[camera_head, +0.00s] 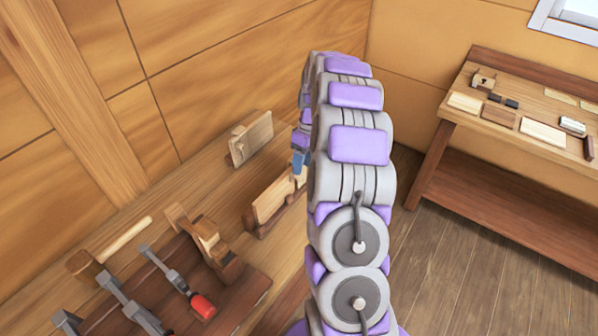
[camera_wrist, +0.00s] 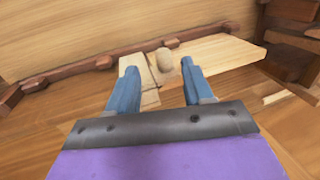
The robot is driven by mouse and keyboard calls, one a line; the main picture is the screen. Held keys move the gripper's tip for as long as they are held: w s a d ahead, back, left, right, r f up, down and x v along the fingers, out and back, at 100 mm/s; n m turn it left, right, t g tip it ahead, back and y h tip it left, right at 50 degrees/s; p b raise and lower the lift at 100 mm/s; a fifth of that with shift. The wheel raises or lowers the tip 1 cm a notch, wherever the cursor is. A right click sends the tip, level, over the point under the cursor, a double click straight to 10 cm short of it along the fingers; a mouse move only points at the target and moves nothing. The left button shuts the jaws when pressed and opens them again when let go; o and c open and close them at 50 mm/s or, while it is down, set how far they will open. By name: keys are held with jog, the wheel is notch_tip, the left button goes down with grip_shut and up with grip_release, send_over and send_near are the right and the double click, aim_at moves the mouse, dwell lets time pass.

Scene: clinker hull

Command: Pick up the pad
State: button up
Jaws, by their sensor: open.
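No piece is clearly marked as the pad. A small pale wooden piece with a rounded knob (camera_wrist: 164,60) shows between and just beyond my fingertips in the wrist view, in front of a pale board (camera_wrist: 222,52). This may be the pad. My gripper (camera_wrist: 159,70) has its two blue fingers apart, with nothing held. In the head view, my gripper (camera_head: 299,160) is partly hidden behind my arm, above the bench. A pale board with a small wooden piece on its face (camera_head: 251,138) stands near the wall there.
A wooden block in a dark holder (camera_head: 273,202) sits close to my gripper. A mallet (camera_head: 108,248), a plane (camera_head: 204,243) and a red-handled tool (camera_head: 180,284) lie front left. A side table (camera_head: 452,112) at right holds small boards and dark blocks. The wall is behind the bench.

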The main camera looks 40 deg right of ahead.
aim_at(300, 177)
jog(key=shift+a+f, duration=0.5)
jog(key=shift+f, duration=0.1)
jog(key=b+x, duration=0.1)
jog(key=x, duration=0.2)
jog(key=shift+f, duration=0.7)
jog(key=shift+r, duration=0.1)
jog(key=shift+c, duration=0.3)
grip_shut()
